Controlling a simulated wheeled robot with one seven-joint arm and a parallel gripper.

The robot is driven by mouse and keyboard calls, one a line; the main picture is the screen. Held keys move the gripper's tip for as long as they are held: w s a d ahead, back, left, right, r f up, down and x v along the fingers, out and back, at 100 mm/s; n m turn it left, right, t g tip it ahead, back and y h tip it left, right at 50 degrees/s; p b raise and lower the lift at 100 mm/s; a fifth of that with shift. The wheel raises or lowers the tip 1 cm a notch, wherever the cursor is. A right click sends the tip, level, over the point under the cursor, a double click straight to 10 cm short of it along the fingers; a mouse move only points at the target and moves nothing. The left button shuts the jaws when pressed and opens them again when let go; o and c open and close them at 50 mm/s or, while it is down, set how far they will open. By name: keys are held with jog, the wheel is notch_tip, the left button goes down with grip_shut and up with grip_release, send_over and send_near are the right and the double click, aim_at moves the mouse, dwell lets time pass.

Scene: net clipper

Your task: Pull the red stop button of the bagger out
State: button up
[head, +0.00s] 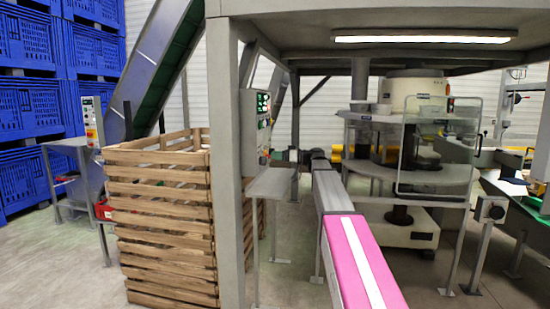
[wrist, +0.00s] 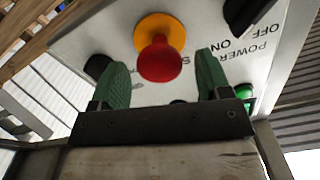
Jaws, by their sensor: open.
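The red stop button (wrist: 160,64) shows in the wrist view at the upper middle, on a round yellow-orange base (wrist: 160,28). It sticks out from a light grey control panel (wrist: 215,75) whose printed words, such as POWER, ON and OFF, appear upside down. My gripper (wrist: 162,60) is open, with one green finger left of the button and one right of it. Neither finger visibly touches the button; I cannot tell the depth between them. My gripper is not visible in the head view, and I cannot tell which box there carries this button.
In the wrist view, a black knob (wrist: 97,66) and a green button (wrist: 244,92) lie beside the fingers. Wooden slats show at upper left.

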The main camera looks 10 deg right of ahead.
jog(key=v, duration=0.9)
jog(key=shift+d, duration=0.25)
jog(key=shift+s, duration=0.1)
jog(key=s+a+f+m+g+h, duration=0.1)
jog(key=s+a+f+m+h, duration=0.3)
jog(key=f, duration=0.6)
jog(key=s+a+f+m+g+h, duration=0.1)
jog(key=s+f+h, duration=0.1)
jog(key=s+f, duration=0.65)
jog(key=s+a+f+m+g+h, duration=0.1)
jog(key=s+a+f+m+h, duration=0.15)
jog(key=f, duration=1.05)
jog(key=s+d+f+m+g+h, duration=0.1)
jog(key=s+f+h, duration=0.3)
jog(key=s+f, duration=0.4)
jog(key=s+d+f+m+g+h, duration=0.1)
jog(key=s+d+f+m+h, duration=0.1)
jog(key=s+f, duration=0.7)
jog(key=s+m+h, duration=0.1)
jog(key=s+h, duration=0.1)
jog(key=s, duration=0.1)
jog(key=shift+s+d+g+h, duration=0.2)
jog(key=shift+s+g+h, duration=0.1)
jog(key=shift+h, duration=0.05)
